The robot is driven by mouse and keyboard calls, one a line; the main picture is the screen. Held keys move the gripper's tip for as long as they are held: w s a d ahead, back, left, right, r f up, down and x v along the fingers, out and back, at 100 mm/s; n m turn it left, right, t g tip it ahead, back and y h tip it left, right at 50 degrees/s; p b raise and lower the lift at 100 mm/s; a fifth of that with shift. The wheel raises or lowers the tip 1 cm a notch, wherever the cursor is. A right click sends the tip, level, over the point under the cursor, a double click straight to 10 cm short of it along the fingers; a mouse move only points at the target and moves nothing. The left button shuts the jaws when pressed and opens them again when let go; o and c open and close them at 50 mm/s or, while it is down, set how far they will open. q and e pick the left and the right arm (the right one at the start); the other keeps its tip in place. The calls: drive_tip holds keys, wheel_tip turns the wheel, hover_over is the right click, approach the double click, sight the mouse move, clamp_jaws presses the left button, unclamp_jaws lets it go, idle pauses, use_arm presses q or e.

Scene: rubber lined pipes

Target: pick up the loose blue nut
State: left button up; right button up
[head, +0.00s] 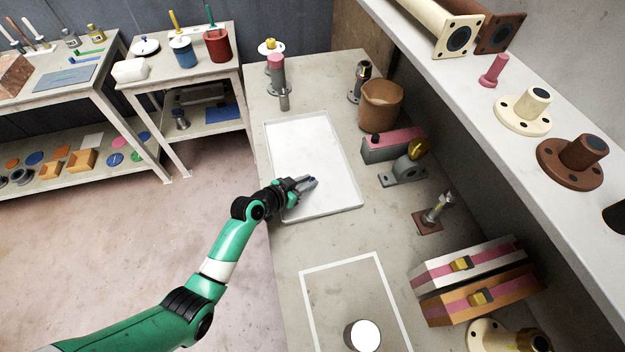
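My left gripper (310,183) is low over the near part of the white tray (343,143), at its left side. A small dark blue bit (311,179) shows at its fingertips and looks like the blue nut. The fingers hide most of it, and I cannot tell whether they are closed on it or only around it. The rest of the tray's floor looks empty. My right gripper is not in view.
A brown bucket (381,106), a pink-topped block (393,145) and a grey bearing bracket (402,172) stand right of the tray. A pink-topped cylinder (277,75) stands behind it. A white outlined square (340,262) lies nearer, with a white-topped cylinder (364,335). A shelf (520,80) overhangs the right.

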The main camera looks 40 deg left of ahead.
use_arm(q)
clamp_jaws()
drive_tip(key=shift+r+p, duration=0.3)
drive_tip(key=shift+r, duration=0.25)
wheel_tip(320, 180, up, 3)
drive_tip(key=shift+s+d+r+p, duration=0.1)
drive_tip(key=shift+s+p, duration=0.05)
drive_tip(key=shift+p, duration=0.65)
drive_tip(key=s+d+r+p, duration=0.5)
drive_tip(key=s+d+r, duration=0.2)
drive_tip(key=s, duration=0.4)
drive_tip(key=shift+s+d+r+p, duration=0.15)
drive_tip(key=shift+d+r+p, duration=0.25)
drive_tip(key=shift+r, duration=0.45)
